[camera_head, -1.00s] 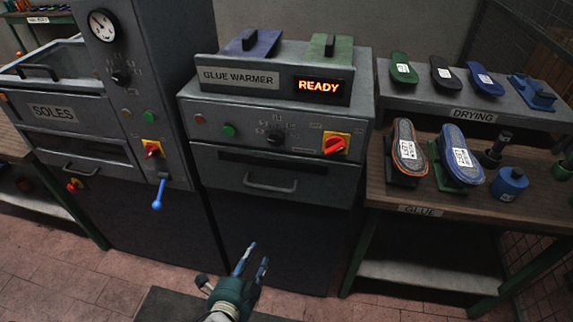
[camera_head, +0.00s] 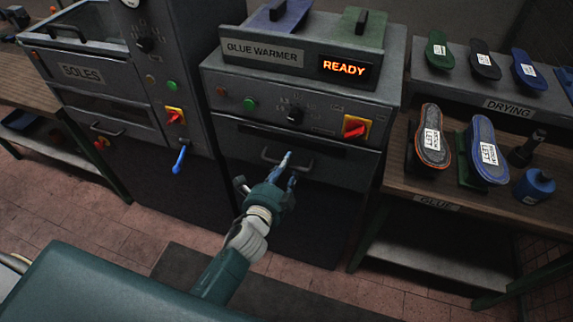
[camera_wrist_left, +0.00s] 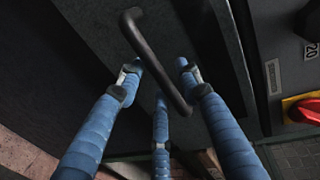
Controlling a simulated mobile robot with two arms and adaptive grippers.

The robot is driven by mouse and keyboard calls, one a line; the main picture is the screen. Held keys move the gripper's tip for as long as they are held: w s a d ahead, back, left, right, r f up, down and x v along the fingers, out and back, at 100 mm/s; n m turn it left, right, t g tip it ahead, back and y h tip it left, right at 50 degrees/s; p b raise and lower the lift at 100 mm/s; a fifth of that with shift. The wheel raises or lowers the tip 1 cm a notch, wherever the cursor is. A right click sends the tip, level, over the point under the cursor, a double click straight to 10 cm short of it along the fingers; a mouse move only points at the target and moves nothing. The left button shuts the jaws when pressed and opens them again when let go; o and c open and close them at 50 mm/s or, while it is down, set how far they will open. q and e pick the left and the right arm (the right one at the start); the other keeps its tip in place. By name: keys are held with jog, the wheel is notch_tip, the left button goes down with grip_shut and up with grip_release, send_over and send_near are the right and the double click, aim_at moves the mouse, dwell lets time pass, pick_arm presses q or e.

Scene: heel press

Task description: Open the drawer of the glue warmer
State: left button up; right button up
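The glue warmer (camera_head: 262,52) is a grey cabinet with a lit READY display (camera_head: 347,68). Its drawer (camera_head: 345,165) is shut, with a dark bar handle (camera_head: 305,170) across its front. My left gripper (camera_head: 288,167) is at the handle and partly covers it in the head view. In the left wrist view the handle (camera_wrist_left: 156,58) runs slantwise between the spread blue fingers of the gripper (camera_wrist_left: 157,78). The fingers are open and not closed on the bar; whether any finger touches it I cannot tell. My right gripper is not in view.
A red rotary switch (camera_head: 354,127) sits above the drawer. The soles machine (camera_head: 85,72) with a blue-tipped lever (camera_head: 179,160) stands left. A wooden glue bench (camera_head: 400,187) with shoe soles stands close on the right.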

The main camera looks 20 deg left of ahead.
pick_arm(q)
jog(key=shift+w, duration=0.3)
grip_shut()
jog(key=shift+f, duration=0.1)
